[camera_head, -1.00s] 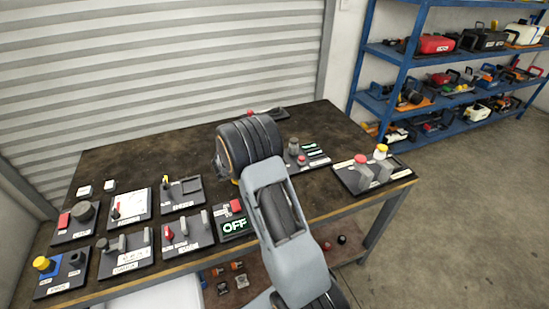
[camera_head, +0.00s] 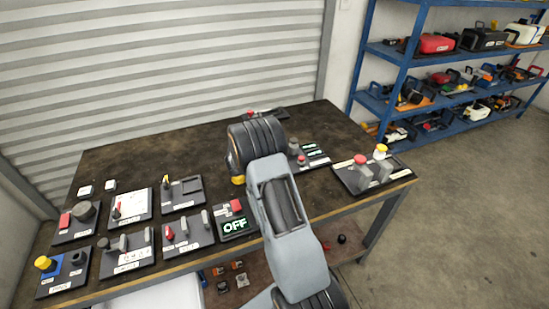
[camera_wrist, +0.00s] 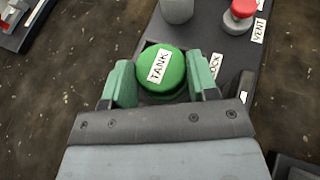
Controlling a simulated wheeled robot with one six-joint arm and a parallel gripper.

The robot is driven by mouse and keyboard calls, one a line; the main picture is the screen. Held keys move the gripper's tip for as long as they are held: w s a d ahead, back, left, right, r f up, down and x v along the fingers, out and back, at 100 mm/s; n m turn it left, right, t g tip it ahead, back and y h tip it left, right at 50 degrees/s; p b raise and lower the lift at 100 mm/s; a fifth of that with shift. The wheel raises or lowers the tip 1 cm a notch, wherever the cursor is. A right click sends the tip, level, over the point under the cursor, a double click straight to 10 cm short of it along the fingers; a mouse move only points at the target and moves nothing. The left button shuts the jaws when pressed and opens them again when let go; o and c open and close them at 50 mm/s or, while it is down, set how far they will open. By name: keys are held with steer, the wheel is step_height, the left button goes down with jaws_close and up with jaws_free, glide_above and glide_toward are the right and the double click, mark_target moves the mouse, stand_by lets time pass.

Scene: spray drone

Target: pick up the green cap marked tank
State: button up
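The green cap (camera_wrist: 162,66) is round, with a white label reading TANK, and shows in the wrist view at the top middle. It sits at a dark recess in a dark grey panel (camera_wrist: 215,50). My gripper (camera_wrist: 162,82) has its two green-padded fingers on the left and right of the cap, very close to its sides. I cannot tell whether the pads press on it. In the head view, my arm and wrist (camera_head: 258,145) stand over the bench and hide the cap and the fingers.
In the wrist view a grey cylinder (camera_wrist: 177,10) and a red knob (camera_wrist: 243,8) marked VENT stand just beyond the cap. The workbench (camera_head: 130,158) holds several control panels at left and one (camera_head: 345,180) at right. Bare bench top lies behind them.

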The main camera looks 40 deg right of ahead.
steer(key=shift+c, duration=1.2)
steer(key=shift+r, duration=0.1)
